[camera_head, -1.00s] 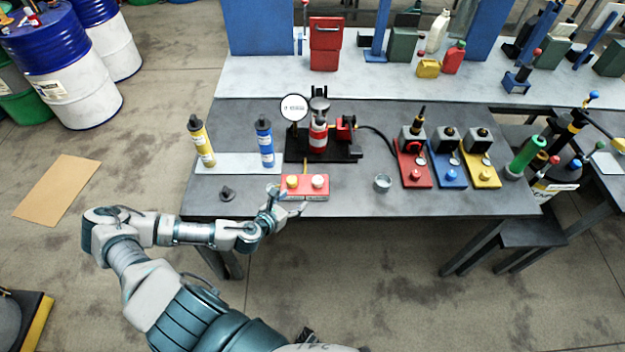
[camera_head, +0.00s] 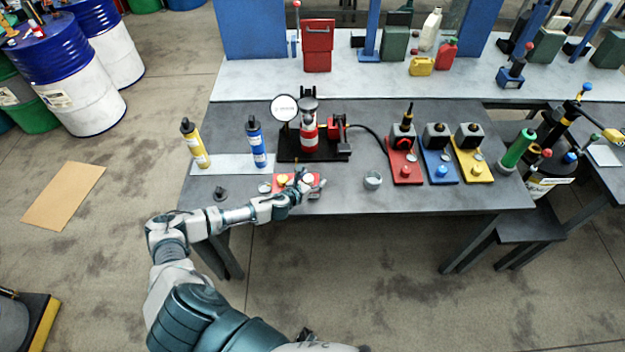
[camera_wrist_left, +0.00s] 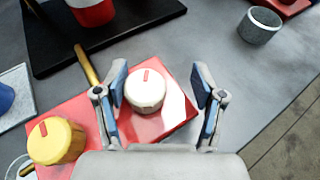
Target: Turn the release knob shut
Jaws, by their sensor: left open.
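A red control box (camera_head: 317,190) lies near the front edge of the grey table. In the left wrist view, the red box (camera_wrist_left: 172,118) carries a white knob (camera_wrist_left: 146,92) with a red mark and a yellow knob (camera_wrist_left: 57,141) with a red mark. Which of them is the release knob I cannot tell. My left gripper (camera_head: 300,184) is over the box. In the left wrist view its open fingers (camera_wrist_left: 160,88) stand on either side of the white knob, with visible room on the right side. My right gripper is not in view.
A black base (camera_head: 290,156) with a red-and-white bottle (camera_head: 308,132) stands behind the box. A small grey cup (camera_head: 373,180) stands to the right. A blue bottle (camera_head: 257,145) and a yellow bottle (camera_head: 196,146) stand to the left.

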